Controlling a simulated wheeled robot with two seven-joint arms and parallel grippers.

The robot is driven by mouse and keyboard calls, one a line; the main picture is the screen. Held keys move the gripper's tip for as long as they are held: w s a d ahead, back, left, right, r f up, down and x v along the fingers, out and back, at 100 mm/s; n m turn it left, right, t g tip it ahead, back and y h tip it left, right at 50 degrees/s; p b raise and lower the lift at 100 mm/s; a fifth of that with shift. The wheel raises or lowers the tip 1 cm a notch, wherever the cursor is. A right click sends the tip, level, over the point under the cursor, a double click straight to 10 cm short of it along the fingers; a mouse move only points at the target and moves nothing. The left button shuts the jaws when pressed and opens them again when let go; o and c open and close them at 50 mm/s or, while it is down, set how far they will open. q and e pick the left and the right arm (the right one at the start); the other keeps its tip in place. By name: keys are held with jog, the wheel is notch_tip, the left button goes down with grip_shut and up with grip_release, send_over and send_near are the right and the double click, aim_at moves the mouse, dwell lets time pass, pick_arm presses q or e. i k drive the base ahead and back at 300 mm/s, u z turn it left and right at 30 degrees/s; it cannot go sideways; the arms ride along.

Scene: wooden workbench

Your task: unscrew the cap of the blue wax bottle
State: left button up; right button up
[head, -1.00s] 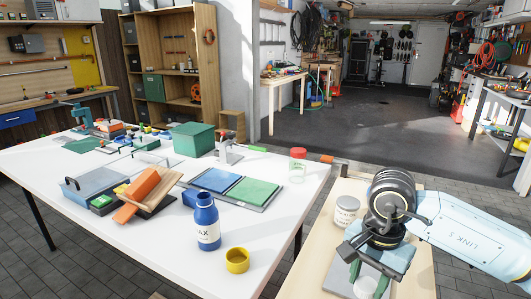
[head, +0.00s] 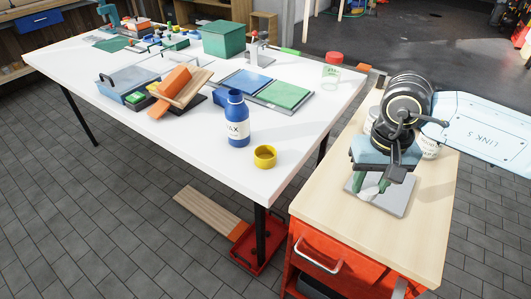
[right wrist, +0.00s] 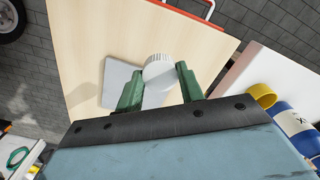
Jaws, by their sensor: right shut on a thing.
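The blue wax bottle (head: 237,122) stands upright on the white table near its front right corner. Its blue neck shows no cap, and its label faces me. It also shows at the right edge of the right wrist view (right wrist: 290,122). My right gripper (head: 371,187) is over the wooden cart top, right of the bottle and well apart from it. Its green fingers are shut on a white ribbed cap (right wrist: 158,72), held over a grey plate (head: 396,200). Whether the cap touches the plate I cannot tell. My left gripper is out of view.
A yellow open cup-like piece (head: 264,157) stands beside the bottle. A red-lidded jar (head: 333,68) is farther back. A white tin (head: 430,149) stands behind my right gripper. A blue and green tray (head: 265,90) lies behind the bottle. The cart's front top is clear.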

aim_at(237, 118)
jog(key=u, duration=0.55)
jog(key=k, duration=0.65)
jog(key=u, duration=0.85)
jog(key=i, duration=1.05)
jog(key=z, duration=0.8)
